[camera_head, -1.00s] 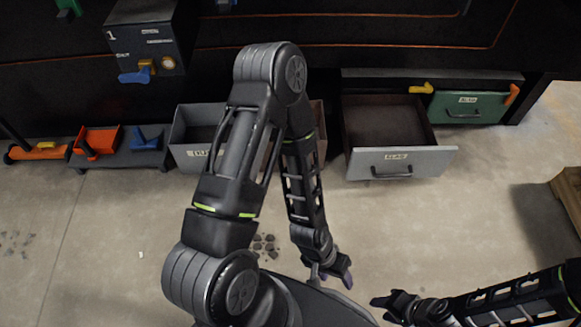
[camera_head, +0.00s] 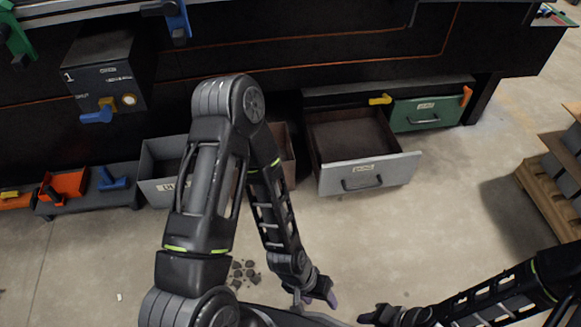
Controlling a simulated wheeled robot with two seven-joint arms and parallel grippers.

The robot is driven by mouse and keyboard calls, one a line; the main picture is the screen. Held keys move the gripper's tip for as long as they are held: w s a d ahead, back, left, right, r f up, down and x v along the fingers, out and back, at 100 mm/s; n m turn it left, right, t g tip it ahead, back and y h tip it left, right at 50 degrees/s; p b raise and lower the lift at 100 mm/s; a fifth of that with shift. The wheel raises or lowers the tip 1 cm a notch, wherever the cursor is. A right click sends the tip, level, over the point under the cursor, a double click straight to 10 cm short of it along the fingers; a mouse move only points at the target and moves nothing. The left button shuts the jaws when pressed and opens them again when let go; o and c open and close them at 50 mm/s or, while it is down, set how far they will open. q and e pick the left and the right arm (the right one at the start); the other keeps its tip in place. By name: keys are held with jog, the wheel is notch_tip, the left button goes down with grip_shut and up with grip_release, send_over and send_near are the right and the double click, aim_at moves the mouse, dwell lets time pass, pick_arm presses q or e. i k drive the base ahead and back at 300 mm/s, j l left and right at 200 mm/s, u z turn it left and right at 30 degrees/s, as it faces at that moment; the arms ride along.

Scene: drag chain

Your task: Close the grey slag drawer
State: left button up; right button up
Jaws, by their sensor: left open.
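The grey slag drawer (camera_head: 368,173) stands pulled out from under the dark machine, right of the middle. Its front panel carries a white label and a dark handle (camera_head: 361,183), and its dark inside looks empty. My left gripper (camera_head: 318,298) is low in the middle, below and left of the drawer, open and apart from it. My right gripper (camera_head: 372,314) is at the bottom edge, also apart from the drawer; its fingers are too small and dark to judge.
A green drawer (camera_head: 422,113) right of the grey one is shut. Yellow (camera_head: 380,99) and orange (camera_head: 466,96) levers sit nearby. A grey bin (camera_head: 160,172) stands left, partly behind my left arm. Dark lumps (camera_head: 243,273) lie on the floor. A wooden pallet (camera_head: 550,185) stands at right.

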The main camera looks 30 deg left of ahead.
aim_at(355, 150)
jog(key=i+j+z, duration=0.1)
jog(key=z, duration=0.3)
jog(key=j+z, duration=0.15)
jog(key=z, duration=0.25)
jog(key=i+j+z, duration=0.1)
jog(key=z, duration=0.3)
